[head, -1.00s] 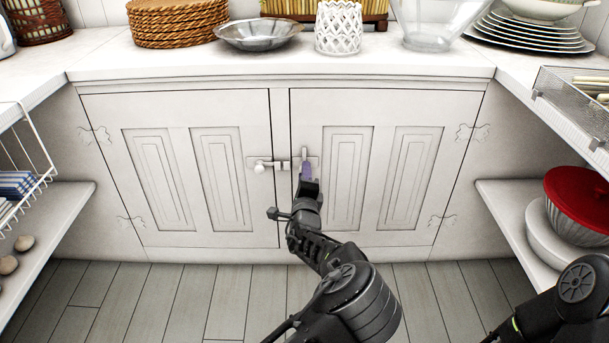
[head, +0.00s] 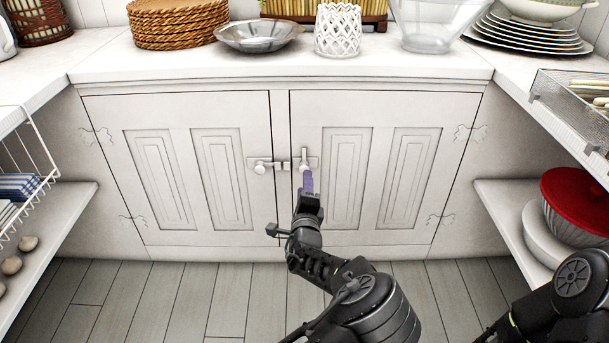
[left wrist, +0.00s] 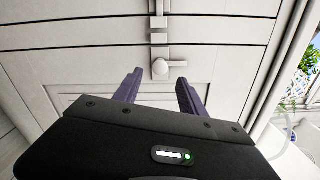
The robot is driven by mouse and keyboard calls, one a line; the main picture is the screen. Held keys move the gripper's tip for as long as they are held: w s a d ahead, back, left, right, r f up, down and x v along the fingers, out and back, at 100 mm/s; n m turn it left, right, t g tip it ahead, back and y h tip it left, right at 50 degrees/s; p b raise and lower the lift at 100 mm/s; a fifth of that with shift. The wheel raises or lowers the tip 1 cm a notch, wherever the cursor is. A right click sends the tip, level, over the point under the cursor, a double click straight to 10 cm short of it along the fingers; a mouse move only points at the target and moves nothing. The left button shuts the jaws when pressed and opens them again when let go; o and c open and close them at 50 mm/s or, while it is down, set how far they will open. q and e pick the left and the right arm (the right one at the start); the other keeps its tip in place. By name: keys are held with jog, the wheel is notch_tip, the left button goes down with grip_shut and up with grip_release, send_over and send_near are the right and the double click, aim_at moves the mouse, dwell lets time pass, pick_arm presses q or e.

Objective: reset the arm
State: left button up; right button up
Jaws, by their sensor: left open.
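My left gripper (head: 307,182) is in front of the white double-door cabinet (head: 228,110), just below the latch (head: 303,163) at the door seam. In the left wrist view its two purple fingers (left wrist: 157,92) stand apart with nothing between them. The latch knob (left wrist: 160,68) shows just beyond the fingertips, apart from them. Both cabinet doors are closed. My right arm (head: 570,285) shows at the lower right; its gripper is out of frame.
The counter above holds woven mats (head: 178,22), a metal bowl (head: 258,34), a white lattice holder (head: 338,30) and stacked plates (head: 527,35). A left shelf (head: 62,222) has a wire basket (head: 42,175). The floor (head: 150,300) is clear.

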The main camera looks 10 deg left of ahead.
pick_arm(q)
jog(key=v, duration=0.2)
jog(key=shift+s+d, duration=0.1)
jog(key=shift+s, duration=0.25)
